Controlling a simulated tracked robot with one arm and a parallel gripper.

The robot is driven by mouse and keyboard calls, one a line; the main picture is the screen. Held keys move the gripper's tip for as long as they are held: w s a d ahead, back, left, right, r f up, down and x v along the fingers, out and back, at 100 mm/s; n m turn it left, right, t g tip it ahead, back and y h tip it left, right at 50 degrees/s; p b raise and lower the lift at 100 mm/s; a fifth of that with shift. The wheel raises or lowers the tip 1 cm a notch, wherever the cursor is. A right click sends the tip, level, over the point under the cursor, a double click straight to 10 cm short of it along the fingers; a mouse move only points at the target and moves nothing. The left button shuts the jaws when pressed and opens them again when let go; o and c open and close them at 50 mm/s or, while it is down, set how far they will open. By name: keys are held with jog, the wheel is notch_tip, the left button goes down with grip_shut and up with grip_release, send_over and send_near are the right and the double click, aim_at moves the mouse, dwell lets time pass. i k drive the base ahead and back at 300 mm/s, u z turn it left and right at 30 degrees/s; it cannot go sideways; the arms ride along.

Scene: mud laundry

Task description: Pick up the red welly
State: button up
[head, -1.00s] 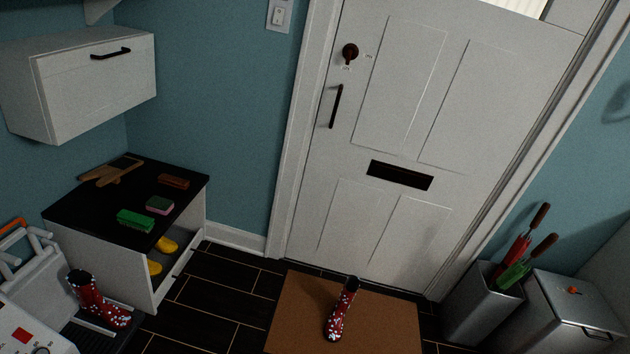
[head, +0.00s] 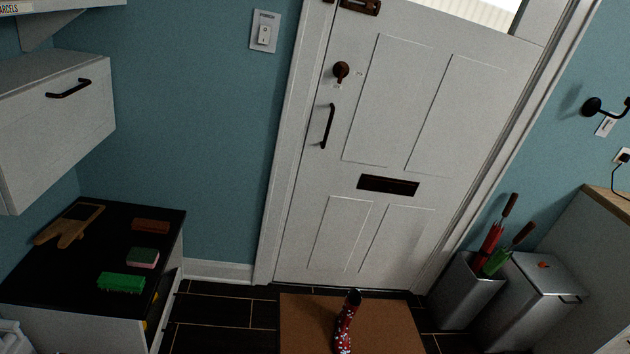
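A red welly (head: 345,326) with white spots stands upright on the brown doormat (head: 299,325) in front of the white door. Its lower end reaches the bottom edge of the head view. My gripper is not in the head view. The other red welly from the earlier frame, on the dark rack at the left, is out of view now.
A low cabinet (head: 85,329) with a black top stands at the left, bearing a green brush (head: 121,282), a sponge (head: 142,258) and a wooden item (head: 68,226). A bin with umbrellas (head: 465,292) and a lidded bin (head: 529,303) stand right. Dark tiles (head: 218,312) lie clear beside the mat.

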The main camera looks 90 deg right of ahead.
aim_at(341, 344)
jog(key=u, duration=0.15)
jog(key=i, duration=0.1)
jog(key=z, duration=3.05)
jog(key=i, duration=0.85)
